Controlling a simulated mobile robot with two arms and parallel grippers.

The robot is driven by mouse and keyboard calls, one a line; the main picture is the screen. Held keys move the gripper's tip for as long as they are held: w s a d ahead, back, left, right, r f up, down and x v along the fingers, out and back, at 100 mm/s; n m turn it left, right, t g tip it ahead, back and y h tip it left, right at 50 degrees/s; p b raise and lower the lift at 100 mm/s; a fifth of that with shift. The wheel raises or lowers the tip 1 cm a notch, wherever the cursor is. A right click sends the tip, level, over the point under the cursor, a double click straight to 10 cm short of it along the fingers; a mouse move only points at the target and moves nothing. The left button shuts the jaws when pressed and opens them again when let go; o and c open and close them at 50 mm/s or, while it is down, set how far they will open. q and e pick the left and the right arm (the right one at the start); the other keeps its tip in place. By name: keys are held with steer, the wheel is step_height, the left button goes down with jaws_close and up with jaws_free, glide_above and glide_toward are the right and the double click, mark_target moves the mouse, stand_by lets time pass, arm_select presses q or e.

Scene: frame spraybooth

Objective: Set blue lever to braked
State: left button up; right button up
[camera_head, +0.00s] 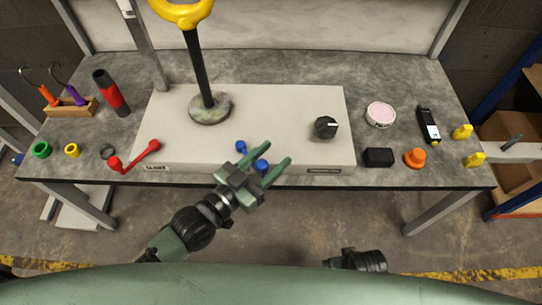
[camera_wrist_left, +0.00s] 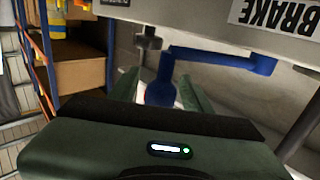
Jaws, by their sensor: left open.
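The blue lever (camera_head: 241,147) is at the front edge of the pale panel box in the head view, partly hidden by my left gripper (camera_head: 277,153). Its blue grip end (camera_head: 261,166) shows between the fingers. In the left wrist view, the lever's blue arm (camera_wrist_left: 222,57) runs across the panel front, and a blue knob-shaped grip (camera_wrist_left: 164,84) points towards the camera between the two green fingers of my left gripper (camera_wrist_left: 162,92). The fingers are apart; I cannot tell whether they touch it. A white BRAKE label (camera_wrist_left: 280,16) is on the panel at upper right. My right gripper is not seen.
The pale panel box (camera_head: 285,105) carries a red lever (camera_head: 135,156), a black dial (camera_head: 325,127) and a post with a yellow ring (camera_head: 195,60). Tools stand at the left. A black block (camera_head: 379,157) and an orange knob (camera_head: 415,158) sit at the right front.

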arm_select(q)
jaws_close()
stand_by(1.4)
